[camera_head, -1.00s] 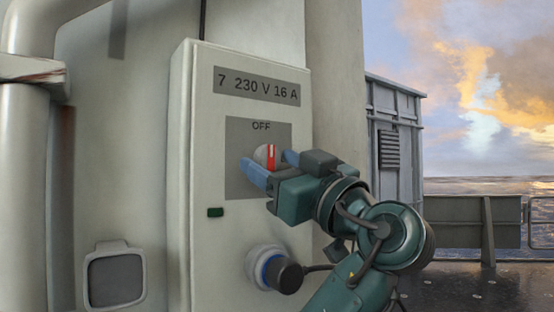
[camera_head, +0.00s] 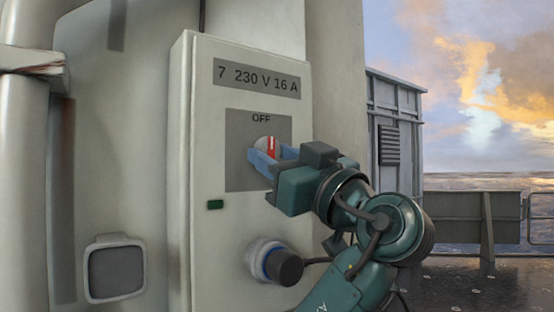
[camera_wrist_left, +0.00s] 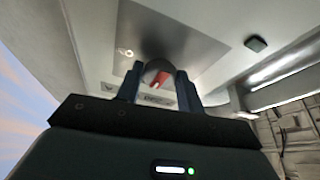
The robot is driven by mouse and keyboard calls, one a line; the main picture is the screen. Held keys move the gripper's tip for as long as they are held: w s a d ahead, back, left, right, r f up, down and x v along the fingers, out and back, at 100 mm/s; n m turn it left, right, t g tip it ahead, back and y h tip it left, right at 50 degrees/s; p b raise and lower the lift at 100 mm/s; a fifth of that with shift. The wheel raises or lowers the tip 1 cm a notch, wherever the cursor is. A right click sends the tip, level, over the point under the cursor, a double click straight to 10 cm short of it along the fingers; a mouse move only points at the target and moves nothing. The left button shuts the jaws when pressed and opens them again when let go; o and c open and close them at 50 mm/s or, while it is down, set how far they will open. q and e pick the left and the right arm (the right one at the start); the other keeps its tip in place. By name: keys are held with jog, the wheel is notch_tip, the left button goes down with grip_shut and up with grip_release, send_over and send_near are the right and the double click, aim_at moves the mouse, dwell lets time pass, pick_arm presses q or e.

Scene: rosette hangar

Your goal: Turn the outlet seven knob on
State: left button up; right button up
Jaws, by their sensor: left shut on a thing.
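The outlet seven knob (camera_head: 267,143) is a round grey knob with a red stripe, on the grey plate (camera_head: 240,178) of the outlet box. The stripe stands about upright, under the word OFF. My left gripper (camera_head: 266,160) is shut on the knob, with its blue fingers hiding the knob's lower part. In the left wrist view the knob (camera_wrist_left: 158,74) sits between the two fingers. The box label (camera_head: 257,79) reads 7 230 V 16 A. My right gripper is not in view.
A blue-ringed socket with a black plug (camera_head: 284,267) and its cable sits below the knob. A small dark green indicator (camera_head: 215,204) is at the lower left of the plate. A grey pipe (camera_head: 22,180) stands at the far left. Open deck and railing lie to the right.

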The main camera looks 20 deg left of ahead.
pick_arm(q)
jog(key=shift+f+m, duration=0.15)
jog(key=shift+m, duration=0.15)
jog(key=m+t+h+b, duration=0.1)
jog(key=m, duration=0.2)
jog(key=m+t+h+b, duration=0.1)
jog(key=m+h, duration=0.1)
jog(key=m, duration=0.2)
jog(key=m+t+h+b, duration=0.1)
jog(key=m+t, duration=0.1)
jog(key=m, duration=0.1)
jog(key=shift+s+a+r+m+h, duration=0.2)
jog(key=shift+s+m+h, duration=0.1)
jog(key=shift+m, duration=0.1)
jog(key=m+h, duration=0.1)
jog(key=m, duration=0.1)
jog(key=m+h+p, duration=0.1)
jog(key=m, duration=0.2)
jog(key=m+h+p, duration=0.1)
jog(key=m, duration=0.1)
jog(key=shift+s+a+r+m+t, duration=0.15)
jog(key=shift+r+m+t, duration=0.15)
jog(key=shift+r+m, duration=0.1)
jog(key=shift+m+g+h+p, duration=0.4)
jog(key=shift+m+h+p, duration=0.35)
jog(key=shift+m, duration=1.35)
jog(key=o, duration=1)
